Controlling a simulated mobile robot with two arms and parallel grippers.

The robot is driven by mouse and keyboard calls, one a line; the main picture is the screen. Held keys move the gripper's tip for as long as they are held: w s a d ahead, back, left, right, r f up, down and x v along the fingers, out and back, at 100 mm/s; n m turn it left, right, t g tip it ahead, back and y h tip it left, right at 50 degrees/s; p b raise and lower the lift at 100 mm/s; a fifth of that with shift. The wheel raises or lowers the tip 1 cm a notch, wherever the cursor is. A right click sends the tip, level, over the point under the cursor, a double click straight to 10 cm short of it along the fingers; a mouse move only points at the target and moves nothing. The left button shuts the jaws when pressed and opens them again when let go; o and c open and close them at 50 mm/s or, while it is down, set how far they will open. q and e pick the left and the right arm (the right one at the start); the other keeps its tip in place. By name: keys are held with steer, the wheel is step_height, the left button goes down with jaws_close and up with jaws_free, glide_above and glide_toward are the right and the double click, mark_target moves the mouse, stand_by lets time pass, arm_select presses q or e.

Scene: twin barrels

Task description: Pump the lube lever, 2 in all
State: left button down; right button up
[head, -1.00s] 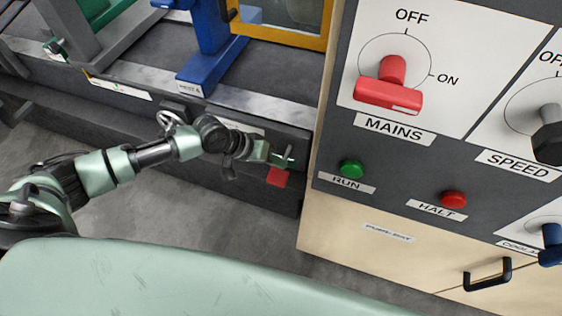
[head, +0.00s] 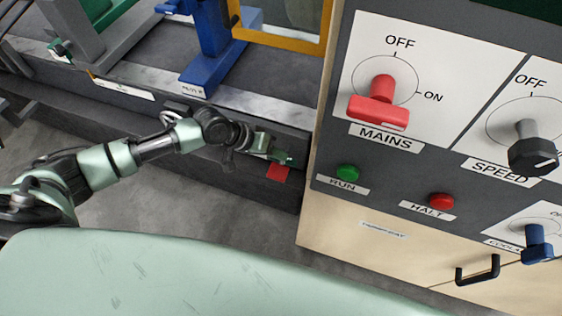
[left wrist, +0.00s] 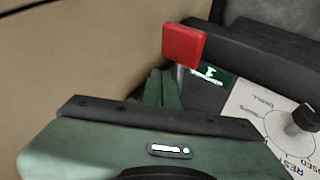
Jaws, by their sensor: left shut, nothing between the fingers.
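The lube lever shows as a red paddle (left wrist: 184,46) on a pale stem in the left wrist view, beside a green oil-can label (left wrist: 212,73). In the head view the red paddle (head: 277,172) stands low on the front of the machine bed, near the cabinet. My left gripper (head: 285,159) is just above it in the picture. In the left wrist view its green fingers (left wrist: 163,90) are together and empty, just left of and below the paddle. I cannot tell whether they touch the lever. My right gripper is not in view.
The control cabinet (head: 420,140) stands close on the right, with a red MAINS switch (head: 380,100), a SPEED knob (head: 528,150), RUN (head: 348,172) and HALT (head: 440,200) buttons. The dark machine bed (head: 110,120) lies behind my arm. Bare floor (head: 150,205) shows below it.

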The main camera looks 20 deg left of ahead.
arm_select(q)
steer(key=r+p, duration=0.2)
steer(key=r, duration=0.1)
steer(key=r+p, duration=0.1)
steer(key=shift+w+r+p, duration=0.3)
steer(key=shift+r+p, duration=0.05)
steer(key=shift+f, duration=0.1)
stand_by(0.5)
steer(key=s+a+f+n+t+y+b, duration=0.15)
steer(key=a+f, duration=0.25)
steer(key=f, duration=0.6)
steer(key=s+a+f+m+y, duration=0.1)
steer(key=a+f+y, duration=0.25)
steer(key=f, duration=0.65)
steer(key=s+a+f, duration=0.3)
steer(key=s+f, duration=0.4)
steer(key=f, duration=0.2)
steer(key=s+d+f+g, duration=0.1)
steer(key=s+f, duration=0.3)
steer(key=s, duration=0.7)
steer(key=s+f+m+g+y, duration=0.1)
steer(key=s+f, duration=0.4)
steer(key=s, duration=0.6)
steer(key=s+d+f+m+g+y+b, duration=0.1)
steer(key=s+f+g, duration=0.2)
steer(key=s, duration=0.8)
steer(key=shift+s+d+f, duration=0.15)
steer(key=shift+d+f, duration=0.2)
steer(key=shift+f, duration=0.45)
